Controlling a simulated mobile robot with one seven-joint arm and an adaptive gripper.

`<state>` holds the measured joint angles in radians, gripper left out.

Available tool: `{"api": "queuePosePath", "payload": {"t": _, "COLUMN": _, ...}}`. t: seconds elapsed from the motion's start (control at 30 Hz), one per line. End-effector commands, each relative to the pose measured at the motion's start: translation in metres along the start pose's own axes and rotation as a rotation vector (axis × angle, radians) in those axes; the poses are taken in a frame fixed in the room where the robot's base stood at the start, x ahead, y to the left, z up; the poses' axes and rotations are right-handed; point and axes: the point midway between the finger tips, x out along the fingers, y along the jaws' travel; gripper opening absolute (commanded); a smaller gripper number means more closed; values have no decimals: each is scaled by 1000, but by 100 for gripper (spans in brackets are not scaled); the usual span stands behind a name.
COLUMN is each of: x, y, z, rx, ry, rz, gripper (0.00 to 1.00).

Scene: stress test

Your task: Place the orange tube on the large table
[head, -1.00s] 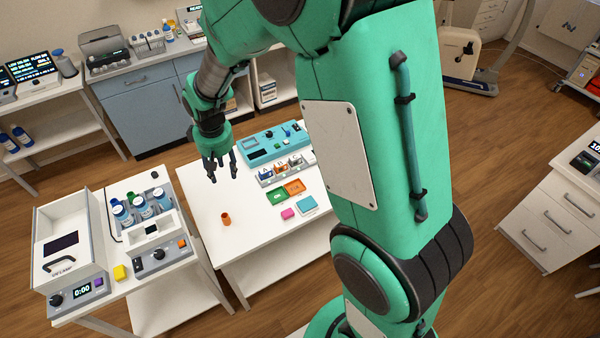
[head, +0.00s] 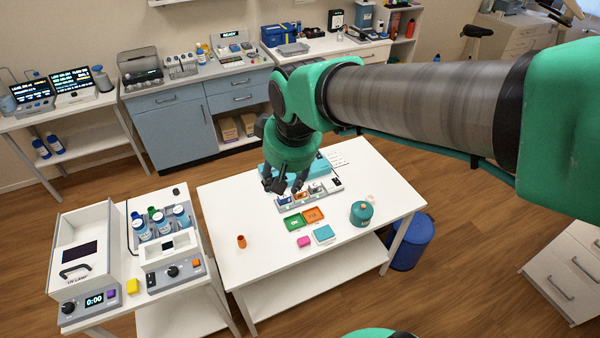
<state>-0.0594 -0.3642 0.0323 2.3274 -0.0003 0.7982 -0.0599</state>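A small orange tube (head: 241,242) stands upright near the left front of the large white table (head: 262,276). My gripper (head: 284,187) is over the back of the same table, above a row of small bins, to the right of the tube and well apart from it. Its dark fingers point down and are spread. I see nothing held between them, though the bins behind make the gap hard to read.
On the table are a grey bin row (head: 326,193), a green tray (head: 296,222), an orange tray (head: 314,215), a pink block (head: 303,241), a light-blue block (head: 324,234) and a teal jar (head: 361,213). A side table with a UV lamp box (head: 83,250) stands left. The table's front right is clear.

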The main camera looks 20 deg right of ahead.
Motion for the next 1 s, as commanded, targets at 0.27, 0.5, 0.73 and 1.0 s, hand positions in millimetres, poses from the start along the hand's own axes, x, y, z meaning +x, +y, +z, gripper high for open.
{"api": "queuePosePath", "payload": {"t": 0.27, "x": -47, "y": 7, "z": 49, "rx": 51, "ry": 69, "rz": 13, "gripper": 43}}
{"api": "queuePosePath", "payload": {"t": 0.5, "x": -73, "y": 10, "z": 90, "rx": 91, "ry": 118, "rz": 23, "gripper": 43}}
{"api": "queuePosePath", "payload": {"t": 0.73, "x": -82, "y": 11, "z": 111, "rx": 112, "ry": 140, "rz": 28, "gripper": 43}}
{"api": "queuePosePath", "payload": {"t": 1.0, "x": -83, "y": 11, "z": 114, "rx": 115, "ry": 143, "rz": 28, "gripper": 43}}
